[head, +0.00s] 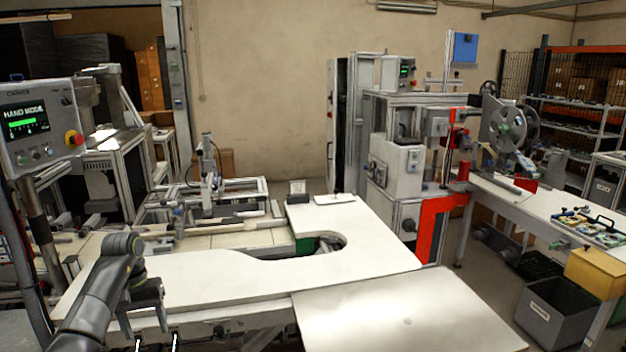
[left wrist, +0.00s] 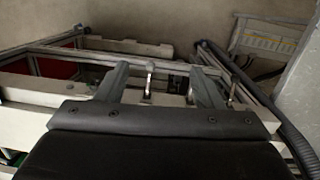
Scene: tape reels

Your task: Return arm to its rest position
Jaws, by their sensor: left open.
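My left arm comes in from the lower left in the head view, dark grey, bent at its elbow. My left gripper (head: 156,342) points down at the bottom edge, in front of the near edge of the white worktable (head: 190,283). Its two fingers are apart, and I see nothing between them. In the left wrist view the gripper (left wrist: 160,78) shows two grey fingers spread apart over a metal frame (left wrist: 110,52). My right arm and gripper are not in view.
A control panel (head: 38,125) with a red button stands at the left. A white board (head: 400,310) lies in front of the worktable. A machine with reels (head: 508,124) and a side bench (head: 545,205) stand at the right. A grey bin (head: 548,312) sits on the floor.

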